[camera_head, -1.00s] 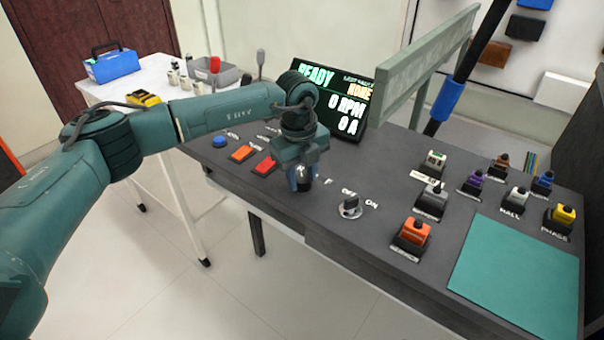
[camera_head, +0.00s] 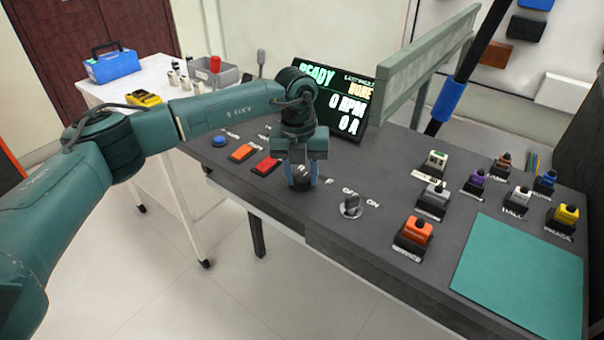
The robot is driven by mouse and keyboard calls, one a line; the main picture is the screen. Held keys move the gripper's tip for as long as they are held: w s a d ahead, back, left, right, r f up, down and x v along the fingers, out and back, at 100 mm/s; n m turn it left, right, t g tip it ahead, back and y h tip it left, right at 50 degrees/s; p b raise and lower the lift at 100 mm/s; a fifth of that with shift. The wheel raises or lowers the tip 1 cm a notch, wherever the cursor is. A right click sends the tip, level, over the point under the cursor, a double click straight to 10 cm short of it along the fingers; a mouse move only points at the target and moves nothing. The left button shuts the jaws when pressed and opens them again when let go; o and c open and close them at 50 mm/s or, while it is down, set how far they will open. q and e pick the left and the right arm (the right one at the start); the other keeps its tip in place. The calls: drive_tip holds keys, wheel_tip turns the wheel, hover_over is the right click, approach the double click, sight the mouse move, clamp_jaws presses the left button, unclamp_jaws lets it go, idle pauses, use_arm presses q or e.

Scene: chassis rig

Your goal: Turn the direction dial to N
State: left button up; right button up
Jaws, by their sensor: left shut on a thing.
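The direction dial (camera_head: 302,178) is a dark round knob on the grey console, between the red button and the OFF/ON switch. My left gripper (camera_head: 302,183) points down over it and is shut on it, with a blue finger on each side. The gripper hides part of the dial and most of its lettering; one letter, F, shows to its right. I cannot read which letter the dial points to. My right gripper is not in view.
On the console (camera_head: 365,244) are an OFF/ON switch (camera_head: 351,205), a red button (camera_head: 266,164), an orange button (camera_head: 242,151) and a blue button (camera_head: 220,140). A display (camera_head: 335,98) reads READY behind the gripper. Several coloured connector blocks and a green mat (camera_head: 520,270) lie right.

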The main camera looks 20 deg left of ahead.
sight(298, 177)
use_arm(q)
drive_tip(key=shift+m, duration=0.5)
drive_tip(key=o, duration=1)
wheel_tip(298, 177, up, 13)
drive_tip(key=shift+a, duration=0.4)
drive_tip(key=shift+r, duration=0.15)
